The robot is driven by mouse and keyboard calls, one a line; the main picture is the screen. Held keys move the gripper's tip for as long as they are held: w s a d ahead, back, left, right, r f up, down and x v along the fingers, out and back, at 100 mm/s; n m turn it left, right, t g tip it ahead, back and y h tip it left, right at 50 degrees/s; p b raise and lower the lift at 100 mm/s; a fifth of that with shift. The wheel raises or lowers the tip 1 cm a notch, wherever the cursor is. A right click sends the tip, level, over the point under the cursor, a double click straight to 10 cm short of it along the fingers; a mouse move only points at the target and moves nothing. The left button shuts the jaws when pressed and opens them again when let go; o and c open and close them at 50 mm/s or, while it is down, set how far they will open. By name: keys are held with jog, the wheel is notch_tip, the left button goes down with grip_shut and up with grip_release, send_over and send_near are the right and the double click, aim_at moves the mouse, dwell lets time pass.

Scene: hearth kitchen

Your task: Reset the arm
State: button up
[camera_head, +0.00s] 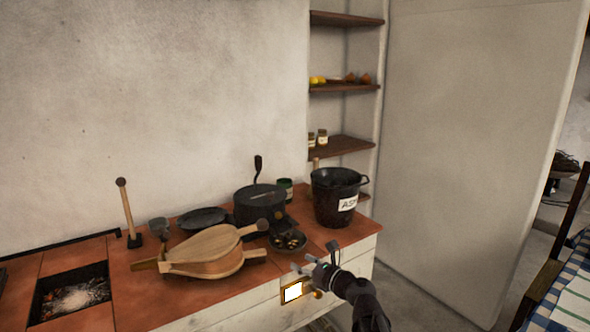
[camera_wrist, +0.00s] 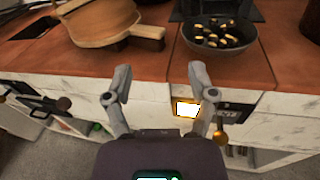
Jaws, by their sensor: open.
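My gripper (camera_head: 301,267) is in front of the right part of the tiled counter, near its front edge. In the wrist view my gripper (camera_wrist: 160,78) has its two fingers spread apart, with nothing between them. The arm comes in from the lower right in the head view. Beyond the fingers in the wrist view are the counter's front edge and a bright white panel (camera_wrist: 187,109) on the counter front.
Wooden bellows (camera_head: 205,252) lie on the counter (camera_head: 130,300). A pan of dark and yellowish pieces (camera_wrist: 219,38), a black pot (camera_head: 258,205) and an ash bucket (camera_head: 335,198) stand nearby. A fire pit (camera_head: 70,292) is at left. A checked-cloth table (camera_head: 575,300) is at right.

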jog(key=s+d+f+n+g+h, duration=0.1)
jog(key=s+f+n+g+h, duration=0.1)
jog(key=s+f+n+g, duration=0.35)
jog(key=s+d+f+n+g+h, duration=0.25)
jog(key=f+n, duration=0.45)
jog(key=n, duration=0.4)
jog(key=s+d+f+n+g+h, duration=0.4)
jog(key=s+d+n+h, duration=0.45)
jog(key=d+n, duration=0.3)
notch_tip(320, 180, up, 28)
jog(key=p, duration=2.9)
jog(key=shift+s, duration=0.35)
